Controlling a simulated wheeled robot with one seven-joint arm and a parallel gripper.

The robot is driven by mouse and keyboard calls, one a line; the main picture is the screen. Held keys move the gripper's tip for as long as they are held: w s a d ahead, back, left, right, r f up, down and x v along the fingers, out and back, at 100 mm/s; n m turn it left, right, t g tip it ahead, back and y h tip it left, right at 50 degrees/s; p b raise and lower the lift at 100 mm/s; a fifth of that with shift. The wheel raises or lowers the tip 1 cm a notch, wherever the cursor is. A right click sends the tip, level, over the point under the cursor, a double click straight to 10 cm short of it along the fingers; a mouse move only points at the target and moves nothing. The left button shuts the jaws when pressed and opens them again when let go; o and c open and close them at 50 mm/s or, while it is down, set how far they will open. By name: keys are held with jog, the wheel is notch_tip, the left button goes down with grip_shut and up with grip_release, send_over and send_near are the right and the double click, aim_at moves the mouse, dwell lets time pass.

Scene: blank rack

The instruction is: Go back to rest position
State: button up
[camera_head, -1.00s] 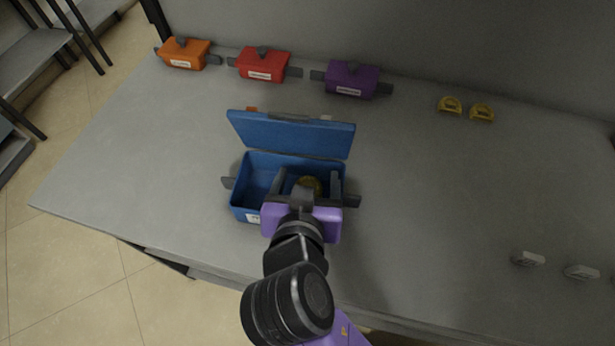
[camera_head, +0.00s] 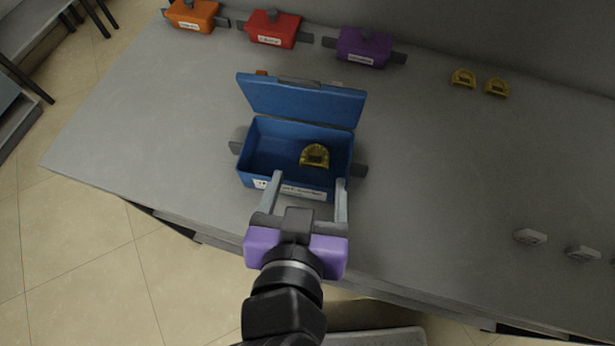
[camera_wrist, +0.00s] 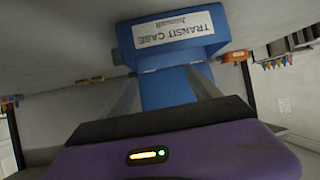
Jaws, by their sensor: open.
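My gripper (camera_head: 308,190) is open and empty, at the near side of the blue case in the head view. Its two fingers are spread wide, with the tips close to the case's front wall; whether they touch it I cannot tell. The blue case (camera_head: 262,182) stands on the table with its lid (camera_head: 300,102) raised. A yellow, arch-shaped piece (camera_head: 314,156) lies inside it, right of the middle. In the wrist view the blue case (camera_wrist: 170,55) shows ahead between the fingers, with a label reading "TRANSIT CASE".
Orange (camera_head: 192,17), red (camera_head: 273,30) and purple (camera_head: 362,48) closed cases stand along the back of the grey table (camera_head: 440,190). Two yellow pieces (camera_head: 463,78) lie at the back right. Several pale pieces (camera_head: 530,237) lie at the right. The table's middle right is clear.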

dwell(0.3)
jog(key=w+a+r+n+t+y, duration=0.2)
jog(key=a+r+n+t+y, duration=0.15)
jog(key=a+n+y, duration=0.35)
jog(key=s+d+f+m, duration=0.1)
jog(key=s+d+f, duration=0.1)
jog(key=d, duration=0.4)
jog(key=s+d+f+m+t+h, duration=0.1)
jog(key=s+d+f, duration=0.1)
jog(key=s+d, duration=0.3)
jog(key=s+d+f+m, duration=0.1)
jog(key=s+d+f, duration=0.1)
jog(key=d, duration=0.5)
jog(key=shift+s+d+t+h, duration=0.15)
jog(key=shift+s+d+t, duration=0.05)
jog(key=shift+s, duration=0.25)
jog(key=shift+s+d+t+h, duration=0.15)
jog(key=shift+s+d, duration=0.05)
jog(key=shift+s, duration=0.25)
jog(key=s+d+f+m+g+h, duration=0.2)
jog(key=s+d+f+h, duration=0.1)
jog(key=s+d, duration=0.4)
jog(key=shift+s+f, duration=0.6)
jog(key=shift+f, duration=0.1)
jog(key=shift+d, duration=0.1)
